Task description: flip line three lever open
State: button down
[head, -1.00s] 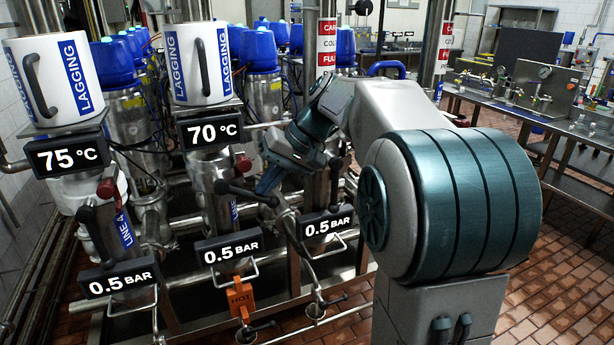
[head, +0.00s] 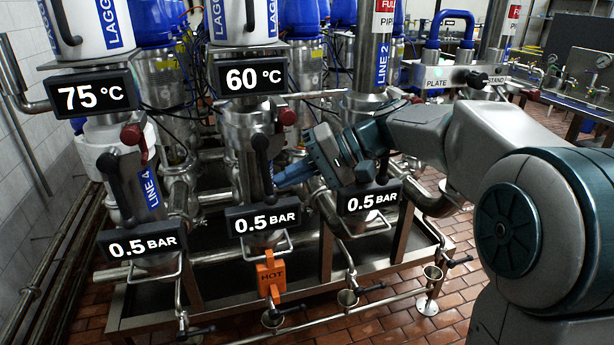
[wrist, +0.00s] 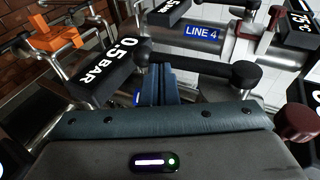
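The middle line's black lever (head: 264,170) stands nearly upright with a round knob (head: 260,142) at its top. I take it as line three, as it sits between the pipes marked LINE 4 and LINE 2. My gripper (head: 281,180) is just right of this lever, its blue fingers pointing left at the lower shaft. In the wrist view my fingers (wrist: 164,82) lie close to the lever, whose knob (wrist: 245,73) is to their right. I cannot tell whether they touch it, or how far apart they are.
A red knob (head: 287,117) is above right. Line 4's lever (head: 116,186) is left, the right-hand 0.5 BAR sign (head: 368,198) close under my wrist.

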jog(key=shift+s+a+f, duration=0.15)
jog(key=shift+a+f, duration=0.1)
jog(key=shift+a, duration=0.1)
jog(key=shift+a+b, duration=0.1)
jog(key=shift+b, duration=0.2)
